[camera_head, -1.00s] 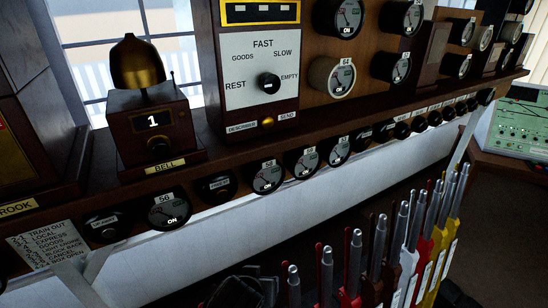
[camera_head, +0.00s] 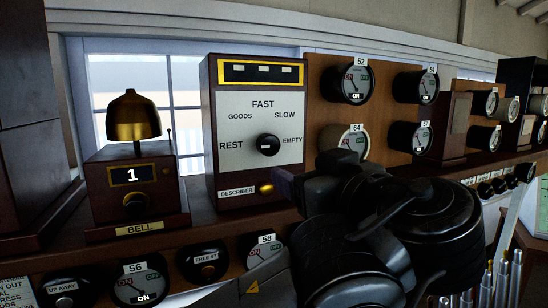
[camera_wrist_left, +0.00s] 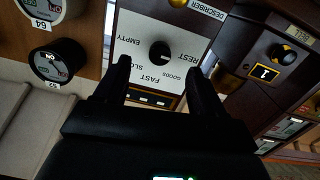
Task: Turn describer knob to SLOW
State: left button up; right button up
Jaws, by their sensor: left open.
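The describer (camera_head: 208,130) is a dark wooden box with a white dial plate (camera_head: 240,165) marked REST, GOODS, FAST, SLOW and EMPTY. Its round black knob (camera_head: 268,145) sits mid-plate; it also shows in the left wrist view (camera_wrist_left: 160,52), where its white mark seems to lie toward REST. My left gripper (camera_head: 290,186) is in front of the describer's lower right corner in the head view. In the left wrist view my left gripper (camera_wrist_left: 160,68) is open and empty, its fingers apart on either side of the knob's line, short of the plate. My right gripper is not seen.
The bell box (camera_head: 135,185) stands left of the describer. Round dials (camera_head: 350,82) fill the panel at right. The shelf front carries instruments (camera_head: 140,280). Lever tops (camera_head: 500,275) stand at lower right. A yellow button (camera_head: 266,188) is under the plate.

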aim_at(271, 146)
pick_arm(q)
jog(key=shift+n+y, duration=0.4)
jog(key=shift+y, duration=0.1)
jog(key=p+x, duration=0.1)
jog(key=x, duration=0.2)
jog(key=r+p+x, duration=0.1)
jog(key=x, duration=0.2)
jog(key=r+p+x, duration=0.1)
jog(key=p+x, duration=0.1)
jog(key=x, duration=0.1)
jog(key=shift+s+a+r, duration=0.1)
jog(key=shift+a, duration=0.05)
jog(key=shift+w+a, duration=0.25)
jog(key=shift+w, duration=0.45)
